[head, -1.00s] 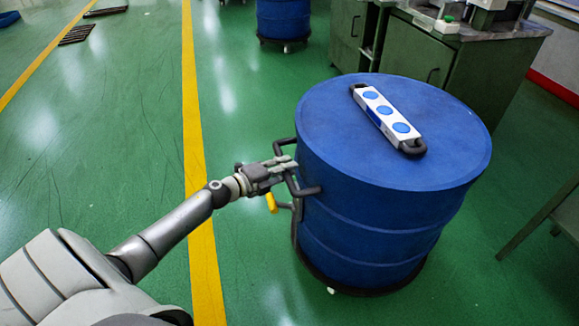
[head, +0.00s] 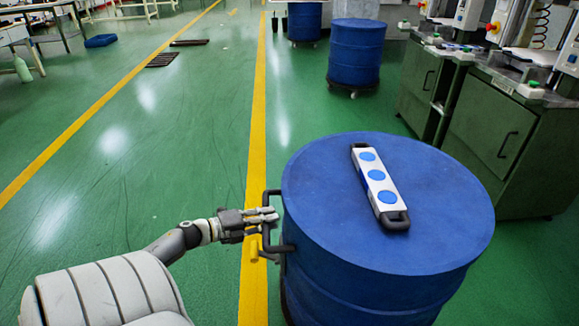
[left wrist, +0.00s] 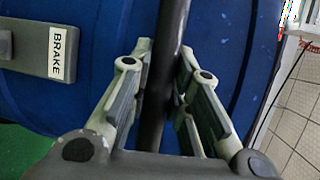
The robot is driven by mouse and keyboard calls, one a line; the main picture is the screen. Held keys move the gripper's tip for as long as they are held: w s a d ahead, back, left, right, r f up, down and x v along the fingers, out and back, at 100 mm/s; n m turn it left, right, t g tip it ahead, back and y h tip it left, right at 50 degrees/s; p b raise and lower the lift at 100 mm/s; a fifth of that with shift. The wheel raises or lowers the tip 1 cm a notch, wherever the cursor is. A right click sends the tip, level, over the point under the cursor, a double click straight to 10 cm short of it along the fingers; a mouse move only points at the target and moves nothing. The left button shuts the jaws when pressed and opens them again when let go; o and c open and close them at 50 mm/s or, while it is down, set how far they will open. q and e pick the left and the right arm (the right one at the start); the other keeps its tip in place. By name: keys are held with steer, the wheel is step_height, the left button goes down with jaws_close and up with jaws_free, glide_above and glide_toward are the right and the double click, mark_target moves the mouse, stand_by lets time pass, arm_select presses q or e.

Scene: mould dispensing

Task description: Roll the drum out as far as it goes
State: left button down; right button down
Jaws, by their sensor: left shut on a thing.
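The blue drum (head: 325,225) stands upright at the lower right of the head view, its lower part cut off by the picture edge. A black handle (head: 272,192) sticks out from its left side. My left gripper (head: 268,216) is shut around the handle's bar, which also runs between the fingers in the left wrist view (left wrist: 168,60). A plate labelled BRAKE (left wrist: 57,52) shows against the drum in the left wrist view. My right gripper is not in view.
A white bar with blue discs and black ends (head: 376,180) lies on the drum's lid. Green cabinets with machines (head: 500,125) stand at the right. Another blue drum (head: 356,52) stands farther back.

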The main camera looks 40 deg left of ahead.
arm_select(q)
steer(key=shift+s+a+f, duration=0.1)
steer(key=shift+s+a, duration=1.2)
steer(key=shift+s, duration=0.2)
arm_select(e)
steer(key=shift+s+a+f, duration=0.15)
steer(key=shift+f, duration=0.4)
arm_select(q)
steer(key=c, duration=1.7)
jaws_free()
steer(key=shift+c, duration=0.2)
steer(key=o, duration=0.4)
steer(key=shift+s+a, duration=0.15)
steer(key=v, duration=1.2)
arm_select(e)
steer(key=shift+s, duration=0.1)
